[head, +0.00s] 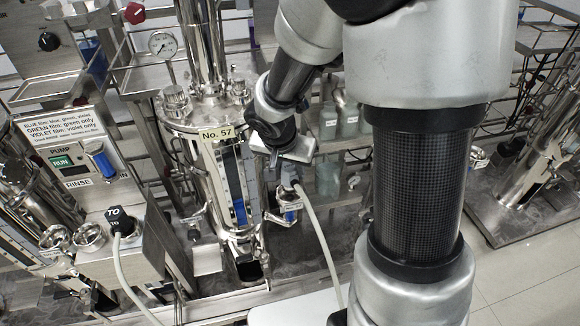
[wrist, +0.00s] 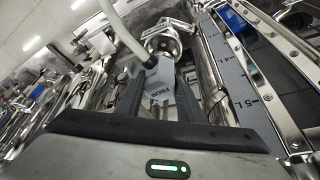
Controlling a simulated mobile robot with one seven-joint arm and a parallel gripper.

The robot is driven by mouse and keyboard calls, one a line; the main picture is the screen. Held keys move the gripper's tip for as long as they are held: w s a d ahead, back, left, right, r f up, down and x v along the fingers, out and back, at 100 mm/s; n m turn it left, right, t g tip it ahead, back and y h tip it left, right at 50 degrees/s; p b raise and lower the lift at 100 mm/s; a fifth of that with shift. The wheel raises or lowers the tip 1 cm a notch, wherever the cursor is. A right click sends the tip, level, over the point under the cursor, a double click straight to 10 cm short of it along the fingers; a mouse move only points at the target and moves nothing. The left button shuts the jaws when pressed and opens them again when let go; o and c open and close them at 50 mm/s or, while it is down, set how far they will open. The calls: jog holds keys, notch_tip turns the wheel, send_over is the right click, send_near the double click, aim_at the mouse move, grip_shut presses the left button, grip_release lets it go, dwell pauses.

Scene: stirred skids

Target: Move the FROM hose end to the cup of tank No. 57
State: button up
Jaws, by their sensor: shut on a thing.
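Tank No. 57 (head: 217,165) is a steel vessel with a yellow label, left of centre in the head view. My gripper (head: 276,158) is at its right side. In the wrist view my gripper (wrist: 155,85) is shut on the grey FROM hose end (wrist: 155,88), whose lettering faces the camera. A pale hose (wrist: 125,28) leaves its top. A round steel cup (wrist: 162,40) shows just beyond the hose end; whether they touch I cannot tell. In the head view the pale hose (head: 322,240) runs down from beside a tagged fitting at the tank's lower right.
The black TO hose end (head: 121,220) sits at the pump panel (head: 85,165) on the left. The tank's scale strip (wrist: 245,75) stands close to my gripper's right. Shelves with bottles (head: 328,178) are behind. Open floor (head: 510,275) lies at the lower right.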

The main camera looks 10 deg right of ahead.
jog(key=shift+f, duration=0.1)
jog(key=shift+f+b, duration=1.15)
jog(key=shift+b, duration=0.3)
jog(key=shift+f, duration=0.15)
jog(key=shift+f, duration=0.45)
jog(key=o, duration=1.4)
jog(key=shift+c, duration=0.2)
